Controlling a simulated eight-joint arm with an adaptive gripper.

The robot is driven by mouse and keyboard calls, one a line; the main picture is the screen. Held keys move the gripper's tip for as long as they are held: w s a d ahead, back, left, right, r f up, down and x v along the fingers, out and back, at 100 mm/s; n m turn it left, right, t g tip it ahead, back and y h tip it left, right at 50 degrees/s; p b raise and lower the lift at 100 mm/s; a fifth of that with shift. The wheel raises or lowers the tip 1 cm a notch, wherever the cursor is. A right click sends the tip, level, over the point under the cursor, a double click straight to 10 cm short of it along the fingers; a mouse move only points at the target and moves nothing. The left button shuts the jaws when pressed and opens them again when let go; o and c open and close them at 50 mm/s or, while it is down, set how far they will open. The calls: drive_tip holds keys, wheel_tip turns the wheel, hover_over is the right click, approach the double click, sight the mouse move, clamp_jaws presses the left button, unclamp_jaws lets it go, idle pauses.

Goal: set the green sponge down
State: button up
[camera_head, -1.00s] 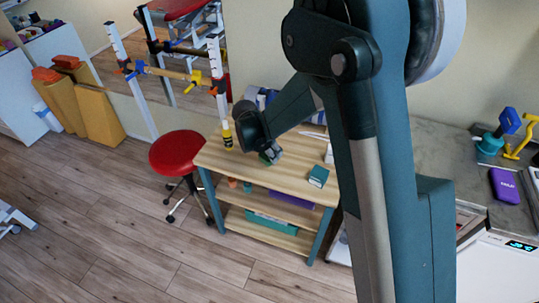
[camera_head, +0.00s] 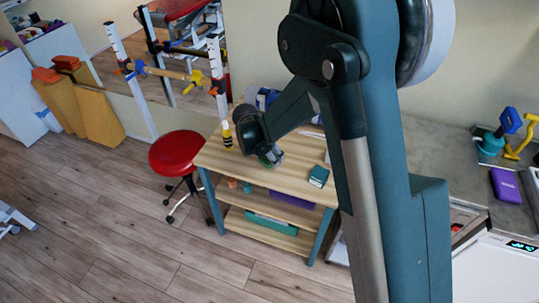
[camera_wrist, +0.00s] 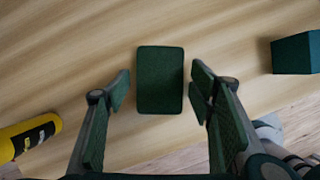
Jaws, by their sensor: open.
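The green sponge (camera_wrist: 160,80) shows in the wrist view as a dark green block on the light wood tabletop. My gripper (camera_wrist: 160,88) is open, with one finger on each side of the sponge's lower part and a visible gap on both sides. In the head view my gripper (camera_head: 272,158) is low over the middle of the wooden trolley's top (camera_head: 225,160). There the sponge is mostly hidden by the gripper.
A teal box (camera_head: 318,176) lies to the right, also in the wrist view (camera_wrist: 296,53). A red stool (camera_head: 180,150) stands beside the trolley.

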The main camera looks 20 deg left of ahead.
drive_tip(key=shift+r, duration=0.1)
drive_tip(key=p+v, duration=0.2)
drive_tip(key=v, duration=1)
drive_tip(key=shift+r, duration=0.1)
idle(0.9)
drive_tip(key=s+d+r+m, duration=0.1)
drive_tip(key=d+r+m, duration=0.45)
drive_tip(key=d, duration=0.45)
drive_tip(key=s+d+r+m+y, duration=0.1)
drive_tip(key=s+d+r+m, duration=0.1)
drive_tip(key=d+r+m, duration=0.5)
drive_tip(key=s+d+r+m, duration=0.1)
drive_tip(key=d+r, duration=0.4)
drive_tip(key=d, duration=0.7)
drive_tip(key=s+d+r+m+t, duration=0.2)
drive_tip(key=s+d+m+t, duration=0.1)
drive_tip(key=s+d+m, duration=1.5)
drive_tip(key=s+d, duration=0.2)
drive_tip(key=d, duration=0.2)
drive_tip(key=shift+d+r+y, duration=0.3)
drive_tip(key=shift+d, duration=0.1)
